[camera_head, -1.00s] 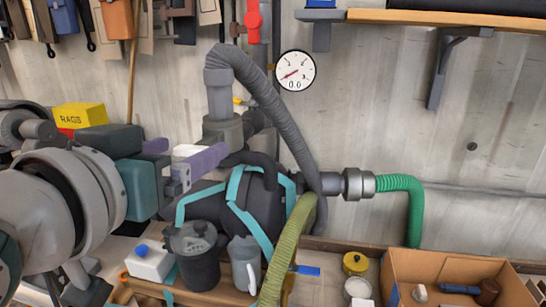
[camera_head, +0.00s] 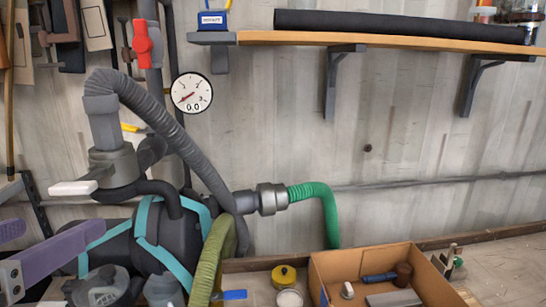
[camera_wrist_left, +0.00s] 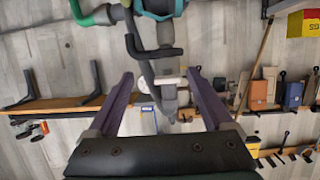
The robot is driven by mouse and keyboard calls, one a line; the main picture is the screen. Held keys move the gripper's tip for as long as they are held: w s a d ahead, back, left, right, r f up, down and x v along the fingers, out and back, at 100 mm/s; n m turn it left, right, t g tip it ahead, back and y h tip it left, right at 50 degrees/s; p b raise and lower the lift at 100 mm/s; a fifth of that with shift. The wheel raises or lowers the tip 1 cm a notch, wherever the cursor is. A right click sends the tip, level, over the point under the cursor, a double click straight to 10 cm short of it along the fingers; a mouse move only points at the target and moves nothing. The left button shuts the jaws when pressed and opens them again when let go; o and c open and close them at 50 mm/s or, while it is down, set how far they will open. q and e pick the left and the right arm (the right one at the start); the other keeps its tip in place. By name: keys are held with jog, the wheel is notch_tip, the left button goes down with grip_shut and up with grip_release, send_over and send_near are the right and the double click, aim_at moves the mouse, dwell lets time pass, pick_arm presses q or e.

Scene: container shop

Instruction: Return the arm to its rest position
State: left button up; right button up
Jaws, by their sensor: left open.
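My left gripper (camera_head: 62,228) shows at the lower left edge of the head view, with its two purple fingers spread apart. In the left wrist view (camera_wrist_left: 160,75) both purple fingers stand wide apart, with nothing held between them. The black pump (camera_head: 110,250) with teal straps is behind the fingers in the head view. The white lever (camera_head: 72,188) sticks out to the left of the grey pipe fitting, above the fingers. My right gripper is in neither view.
A grey hose (camera_head: 165,125) arches down beside a round gauge (camera_head: 191,93). A green hose (camera_head: 325,205) and an olive hose (camera_head: 212,265) hang near the pump. A cardboard box (camera_head: 430,280) stands at lower right. A wooden shelf (camera_head: 400,40) juts from the wall above.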

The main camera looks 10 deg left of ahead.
pick_arm(q)
jog(key=s+d+f+m+g+h, duration=0.3)
jog(key=s+d+f+m+g, duration=0.1)
jog(key=s+f+g, duration=0.85)
notch_tip(320, 180, up, 18)
jog(key=s+t+p, duration=0.1)
jog(key=t+p, duration=0.1)
jog(key=p, duration=1.7)
jog(key=shift+f, duration=0.2)
